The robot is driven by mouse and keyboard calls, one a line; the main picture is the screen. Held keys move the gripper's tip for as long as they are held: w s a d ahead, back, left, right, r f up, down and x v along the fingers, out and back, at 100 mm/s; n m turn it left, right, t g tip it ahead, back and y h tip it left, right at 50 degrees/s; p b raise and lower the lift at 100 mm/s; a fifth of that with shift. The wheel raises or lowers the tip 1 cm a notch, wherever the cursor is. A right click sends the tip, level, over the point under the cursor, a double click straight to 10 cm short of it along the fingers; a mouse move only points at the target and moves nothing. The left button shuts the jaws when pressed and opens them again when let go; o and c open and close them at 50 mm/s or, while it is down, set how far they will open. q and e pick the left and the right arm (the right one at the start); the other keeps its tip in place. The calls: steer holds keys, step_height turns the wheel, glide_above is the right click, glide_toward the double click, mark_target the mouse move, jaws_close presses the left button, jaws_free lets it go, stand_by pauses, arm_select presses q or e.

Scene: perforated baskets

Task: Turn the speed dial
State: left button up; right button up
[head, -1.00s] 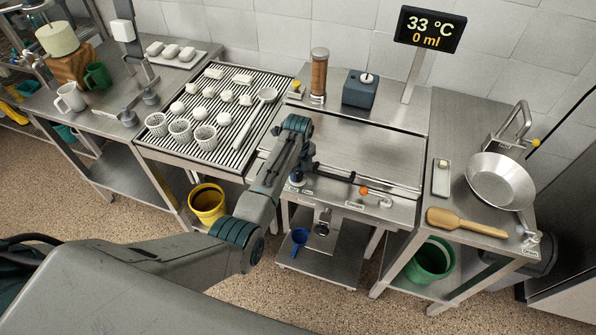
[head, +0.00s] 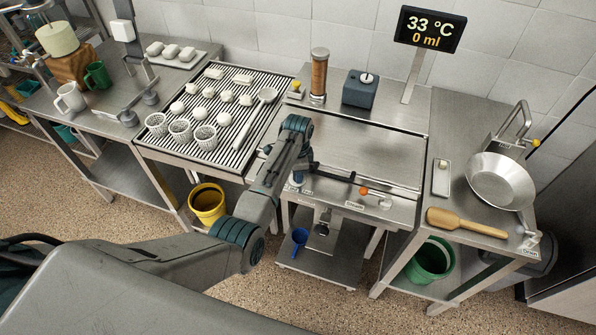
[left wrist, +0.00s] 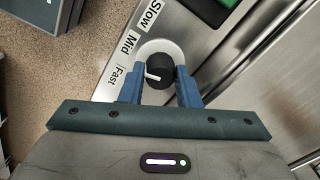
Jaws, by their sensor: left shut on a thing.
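The speed dial (left wrist: 160,68) is a black round knob with a white pointer, on a pale round plate in the left wrist view. The labels Slow (left wrist: 150,14), Mid (left wrist: 130,44) and Fast (left wrist: 117,77) run along its left side. The pointer points left, roughly toward Fast. My left gripper (left wrist: 160,84) is shut on the dial, with a blue finger on either side of it. In the head view my left gripper (head: 297,180) is at the front left corner of the steel machine, and it mostly hides the dial. My right gripper is not in view.
A lever with an orange ball (head: 364,190) is just right of my gripper. A ribbed rack (head: 215,80) with perforated baskets stands at left. A pan (head: 500,180) and a wooden paddle (head: 466,222) lie at right. The display (head: 430,28) reads 33 °C, 0 ml.

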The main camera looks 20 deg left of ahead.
arm_select(q)
steer(key=n, duration=0.5)
steer(key=shift+n, duration=2.2)
steer(key=o, duration=1)
steer(key=shift+c, duration=0.2)
steer(key=shift+r, duration=0.1)
step_height(320, 180, up, 11)
steer(key=b, duration=0.3)
